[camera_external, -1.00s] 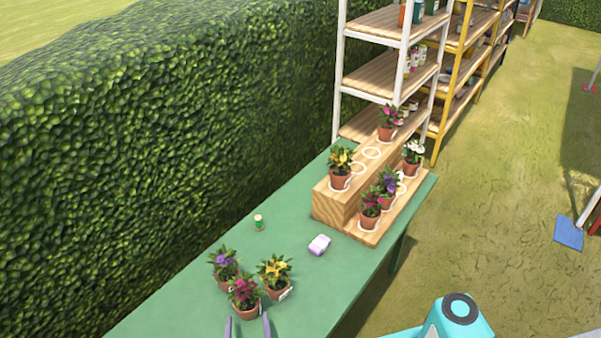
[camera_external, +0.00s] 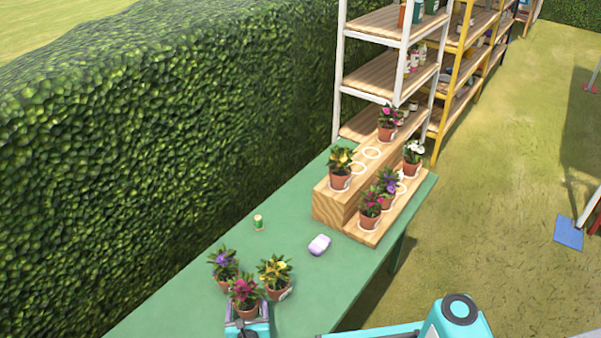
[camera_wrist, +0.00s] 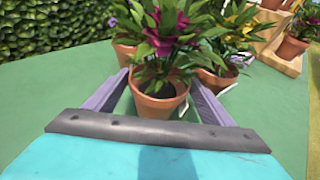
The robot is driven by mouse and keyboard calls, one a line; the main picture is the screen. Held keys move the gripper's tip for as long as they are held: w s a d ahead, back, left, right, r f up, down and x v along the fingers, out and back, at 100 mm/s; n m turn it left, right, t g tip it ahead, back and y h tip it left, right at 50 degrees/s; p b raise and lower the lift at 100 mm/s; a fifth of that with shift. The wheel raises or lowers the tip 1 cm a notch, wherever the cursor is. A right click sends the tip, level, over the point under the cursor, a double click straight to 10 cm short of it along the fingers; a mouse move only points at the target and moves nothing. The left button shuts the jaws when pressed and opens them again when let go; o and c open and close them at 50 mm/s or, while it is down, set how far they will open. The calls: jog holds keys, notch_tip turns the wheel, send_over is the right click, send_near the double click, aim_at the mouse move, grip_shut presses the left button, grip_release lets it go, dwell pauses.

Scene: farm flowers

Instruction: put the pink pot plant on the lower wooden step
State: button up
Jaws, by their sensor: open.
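The pink pot plant (camera_external: 244,292), with magenta flowers in a terracotta pot, stands upright on the green table at the near end. In the wrist view its pot (camera_wrist: 159,98) sits between the two fingers of my gripper (camera_wrist: 155,88). My gripper (camera_external: 247,318) is open, with a finger on either side of the pot. The lower wooden step (camera_external: 370,237) is at the far right of the table. It carries a magenta-flowered pot (camera_external: 369,209), a purple-flowered pot (camera_external: 388,190) and a white-flowered pot (camera_external: 411,165).
A purple-flowered pot (camera_external: 223,266) and a yellow-flowered pot (camera_external: 274,276) stand close behind the pink one. The upper step (camera_external: 335,207) holds two pots.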

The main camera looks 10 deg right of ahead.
aim_at(246, 294)
jog(key=shift+x, duration=2.6)
jog(key=shift+a, duration=0.1)
jog(key=c, duration=1.1)
jog(key=shift+r, duration=0.1)
jog(key=shift+c, duration=0.2)
jog(key=shift+r+p, duration=0.35)
jog(key=shift+r, duration=4.6)
